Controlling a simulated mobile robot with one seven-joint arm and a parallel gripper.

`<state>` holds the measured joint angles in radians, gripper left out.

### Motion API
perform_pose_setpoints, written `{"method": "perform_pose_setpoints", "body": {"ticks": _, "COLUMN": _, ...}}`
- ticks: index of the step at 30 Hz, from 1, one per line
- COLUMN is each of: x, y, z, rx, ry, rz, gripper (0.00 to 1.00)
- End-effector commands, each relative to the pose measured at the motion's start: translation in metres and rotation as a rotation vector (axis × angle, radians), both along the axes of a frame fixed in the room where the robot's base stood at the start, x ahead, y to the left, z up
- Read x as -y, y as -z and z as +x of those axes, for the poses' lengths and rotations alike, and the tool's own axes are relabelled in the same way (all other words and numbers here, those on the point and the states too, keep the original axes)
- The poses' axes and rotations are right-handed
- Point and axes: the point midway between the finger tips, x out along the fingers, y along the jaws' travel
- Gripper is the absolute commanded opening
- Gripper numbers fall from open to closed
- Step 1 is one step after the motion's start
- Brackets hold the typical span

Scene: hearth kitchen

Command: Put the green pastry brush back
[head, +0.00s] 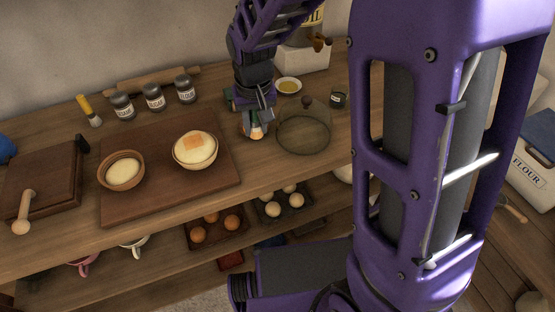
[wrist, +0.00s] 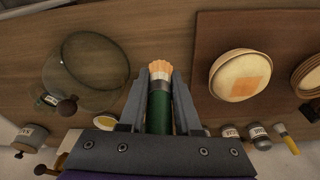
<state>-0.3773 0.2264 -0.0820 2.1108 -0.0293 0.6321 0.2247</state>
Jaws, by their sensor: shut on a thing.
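The green pastry brush (wrist: 160,108) is between the two fingers of my gripper (wrist: 160,92) in the wrist view. Its pale bristles point away from the gripper. In the head view my gripper (head: 257,118) is over the counter, between the brown board and the glass dome. The brush's bristle end (head: 256,132) shows below the fingers there, and most of its handle is hidden. My gripper is shut on the brush. A yellow-handled brush (head: 85,108) lies at the back left of the counter and also shows in the wrist view (wrist: 286,137).
A glass dome (head: 303,135) stands just right of my gripper, with a small oil dish (head: 288,86) behind it. A brown board (head: 175,195) holds two bowls at left. Several spice jars (head: 154,97) and a rolling pin (head: 152,81) line the back.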

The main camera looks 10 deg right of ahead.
Motion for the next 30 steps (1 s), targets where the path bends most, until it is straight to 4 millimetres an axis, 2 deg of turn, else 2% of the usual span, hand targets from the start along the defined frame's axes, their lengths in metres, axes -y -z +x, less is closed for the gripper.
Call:
{"method": "perform_pose_setpoints", "body": {"ticks": 5, "x": -0.004, "y": 0.009, "z": -0.002, "rx": -0.002, "ry": -0.005, "rz": -0.001, "gripper": 0.00}}
{"method": "perform_pose_setpoints", "body": {"ticks": 12, "x": -0.004, "y": 0.053, "z": -0.003, "rx": -0.005, "ry": -0.004, "rz": -0.001, "gripper": 0.00}}
{"method": "perform_pose_setpoints", "body": {"ticks": 20, "x": -0.004, "y": 0.075, "z": -0.002, "rx": -0.003, "ry": -0.004, "rz": -0.001, "gripper": 0.00}}
{"method": "perform_pose_setpoints", "body": {"ticks": 25, "x": -0.004, "y": 0.100, "z": -0.002, "rx": -0.003, "ry": -0.005, "rz": -0.001, "gripper": 0.00}}
{"method": "perform_pose_setpoints", "body": {"ticks": 30, "x": -0.004, "y": 0.103, "z": -0.001, "rx": 0.001, "ry": -0.005, "rz": 0.000, "gripper": 0.00}}
